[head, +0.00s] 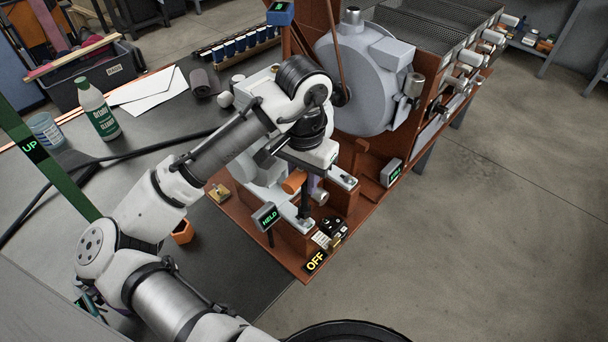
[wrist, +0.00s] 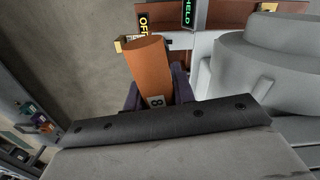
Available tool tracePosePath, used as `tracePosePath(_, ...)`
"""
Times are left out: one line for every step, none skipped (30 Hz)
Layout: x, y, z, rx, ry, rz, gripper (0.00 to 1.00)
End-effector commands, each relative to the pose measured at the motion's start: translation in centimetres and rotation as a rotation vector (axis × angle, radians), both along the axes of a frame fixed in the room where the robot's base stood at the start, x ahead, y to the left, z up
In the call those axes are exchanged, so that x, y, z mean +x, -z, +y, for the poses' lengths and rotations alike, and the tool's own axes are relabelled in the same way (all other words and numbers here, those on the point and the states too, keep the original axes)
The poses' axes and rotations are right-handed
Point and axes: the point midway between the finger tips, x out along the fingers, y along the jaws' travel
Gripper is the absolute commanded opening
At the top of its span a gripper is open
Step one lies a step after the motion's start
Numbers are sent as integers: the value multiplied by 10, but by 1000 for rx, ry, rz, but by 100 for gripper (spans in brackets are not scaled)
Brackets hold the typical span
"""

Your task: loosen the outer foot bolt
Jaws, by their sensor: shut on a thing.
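My gripper (head: 317,190) is shut on an orange handle (wrist: 150,65) marked 8. The purple fingers (wrist: 182,88) sit on both sides of it in the wrist view. The handle (head: 294,182) also shows in the head view, beside the grey motor (head: 262,168). A dark upright post (head: 304,203) stands over the near pale foot plate (head: 297,221); I cannot tell whether it is the tool's shank. Another foot plate (head: 343,181) is farther right. The outer foot bolt itself is not clearly visible. A small display (head: 265,216) near the front foot reads HELD.
A yellow OFF sign (head: 315,262) and a black switch box (head: 333,228) are at the base's front corner. A second display (head: 391,172) stands to the right. The large grey drum (head: 362,85) rises behind. An orange piece (head: 182,233) lies at left. Open floor lies right.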

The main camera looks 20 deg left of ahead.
Motion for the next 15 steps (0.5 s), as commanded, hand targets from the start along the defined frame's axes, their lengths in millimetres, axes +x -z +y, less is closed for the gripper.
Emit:
tracePosePath(0,0,0,0,15,-1,0)
tracePosePath(0,0,0,0,29,-1,0)
tracePosePath(0,-1,0,0,55,0,0)
tracePosePath(0,-1,0,0,83,-1,0)
tracePosePath(0,-1,0,0,116,0,0)
tracePosePath(0,-1,0,-1,164,-1,0)
tracePosePath(0,-1,1,-1,198,-1,0)
tracePosePath(0,-1,1,-1,231,-1,0)
tracePosePath(0,-1,1,0,271,-1,0)
tracePosePath(0,0,1,0,296,-1,0)
tracePosePath(0,0,1,0,317,-1,0)
tracePosePath(0,0,1,0,338,-1,0)
tracePosePath(0,0,1,0,348,-1,0)
tracePosePath(0,0,1,0,358,-1,0)
tracePosePath(0,0,1,0,372,-1,0)
